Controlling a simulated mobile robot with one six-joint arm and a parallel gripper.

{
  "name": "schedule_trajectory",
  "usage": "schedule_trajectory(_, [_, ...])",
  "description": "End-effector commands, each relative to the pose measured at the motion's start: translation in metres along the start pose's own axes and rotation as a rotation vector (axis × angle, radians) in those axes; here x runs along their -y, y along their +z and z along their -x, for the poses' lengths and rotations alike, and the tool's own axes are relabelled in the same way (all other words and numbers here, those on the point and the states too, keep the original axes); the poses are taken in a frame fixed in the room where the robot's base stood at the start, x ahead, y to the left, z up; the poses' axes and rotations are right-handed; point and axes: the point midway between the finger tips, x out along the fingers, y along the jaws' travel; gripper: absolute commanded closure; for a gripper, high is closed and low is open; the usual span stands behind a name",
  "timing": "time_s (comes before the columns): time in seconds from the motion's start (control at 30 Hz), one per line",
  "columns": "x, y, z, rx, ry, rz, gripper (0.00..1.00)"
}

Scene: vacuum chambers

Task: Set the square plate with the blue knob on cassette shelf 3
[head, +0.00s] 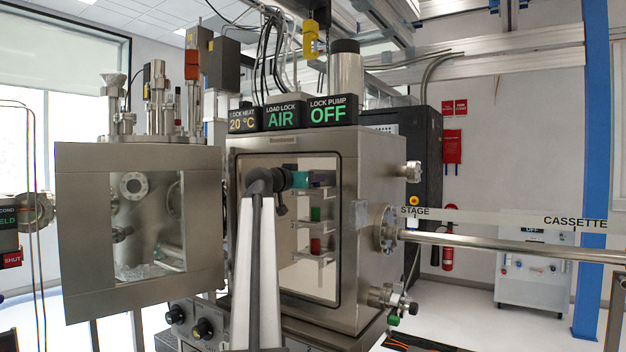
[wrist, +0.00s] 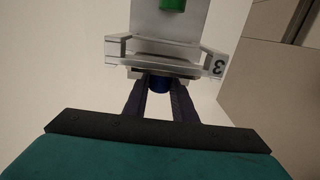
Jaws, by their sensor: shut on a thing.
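My gripper (wrist: 160,88) is shut on the blue knob (wrist: 159,84) of the square plate. The plate (wrist: 155,71) shows as a thin grey edge between the two side arms of cassette shelf 3 (wrist: 207,62), whose number is on the right arm. I cannot tell whether the plate touches the shelf or hangs just clear of it. In the head view my gripper (head: 319,181) reaches through the chamber's open front to the top shelf; the plate cannot be made out there.
A green knob (wrist: 172,5) shows beyond shelf 3. In the head view a green block (head: 315,214) and a red block (head: 316,246) sit on the lower shelves. The chamber's opening frame (head: 340,230) surrounds my arm. The open door (head: 80,230) stands at left.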

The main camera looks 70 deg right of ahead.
Motion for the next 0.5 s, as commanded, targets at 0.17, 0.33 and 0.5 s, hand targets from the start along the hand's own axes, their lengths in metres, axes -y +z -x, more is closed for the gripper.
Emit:
schedule_trajectory(0.17, [-0.0001, 0.001, 0.0002, -0.002, 0.0, 0.0, 1.0])
schedule_trajectory(0.33, [-0.0001, 0.0018, 0.0002, -0.002, 0.0, 0.0, 1.0])
schedule_trajectory(0.5, [-0.0001, 0.002, 0.0001, -0.001, 0.0, 0.0, 0.54])
